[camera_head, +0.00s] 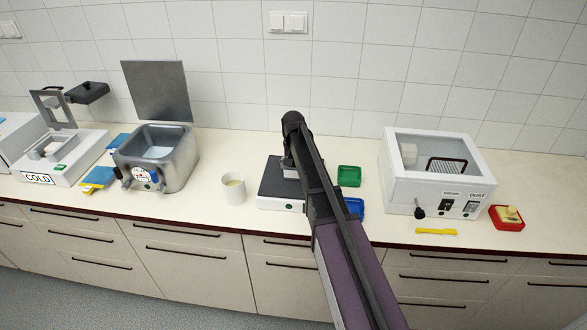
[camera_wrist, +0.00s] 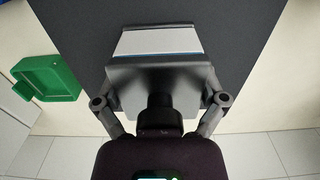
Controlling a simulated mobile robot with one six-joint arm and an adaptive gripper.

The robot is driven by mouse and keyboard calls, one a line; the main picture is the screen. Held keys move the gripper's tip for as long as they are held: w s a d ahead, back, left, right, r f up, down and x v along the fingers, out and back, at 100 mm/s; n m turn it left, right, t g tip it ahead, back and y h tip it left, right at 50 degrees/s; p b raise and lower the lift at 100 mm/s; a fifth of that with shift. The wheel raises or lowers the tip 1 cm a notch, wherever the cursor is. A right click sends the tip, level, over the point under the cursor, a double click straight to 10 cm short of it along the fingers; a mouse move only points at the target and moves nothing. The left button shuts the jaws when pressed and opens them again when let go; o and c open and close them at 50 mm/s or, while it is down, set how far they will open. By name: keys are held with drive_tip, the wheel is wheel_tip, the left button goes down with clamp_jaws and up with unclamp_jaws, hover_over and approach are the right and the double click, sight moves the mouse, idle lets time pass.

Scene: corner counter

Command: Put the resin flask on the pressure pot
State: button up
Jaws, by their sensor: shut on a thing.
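My gripper (camera_wrist: 160,90) is shut on a block-like thing with a pale grey face and a thin blue line, which I take for the resin flask (camera_wrist: 160,41). In the head view my gripper (camera_head: 288,160) is over the black-topped device (camera_head: 273,186), partly hidden by my arm. The black top fills the ground behind the held thing in the wrist view; I cannot tell whether the thing touches it. The pressure pot appears to be the squarish metal vessel (camera_head: 178,170) at left, with a round gauge in front and its lid (camera_head: 157,90) raised.
A white cup (camera_head: 234,188) stands between the metal vessel and the black-topped device. Green (camera_head: 349,176) and blue (camera_head: 355,207) trays lie right of my arm. A white cabinet (camera_head: 437,180) stands farther right, near a yellow tool (camera_head: 436,232) and a red tray (camera_head: 507,224).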

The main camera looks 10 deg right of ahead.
drive_tip(key=shift+r, duration=0.25)
wheel_tip(320, 180, up, 4)
drive_tip(key=p, duration=0.4)
drive_tip(key=shift+f, duration=0.15)
drive_tip(key=s+p, duration=0.1)
drive_tip(key=s, duration=1.5)
drive_tip(key=shift+r, duration=0.4)
wheel_tip(320, 180, down, 3)
drive_tip(key=b, duration=0.3)
drive_tip(key=shift+f, duration=0.2)
drive_tip(key=shift+s, duration=0.15)
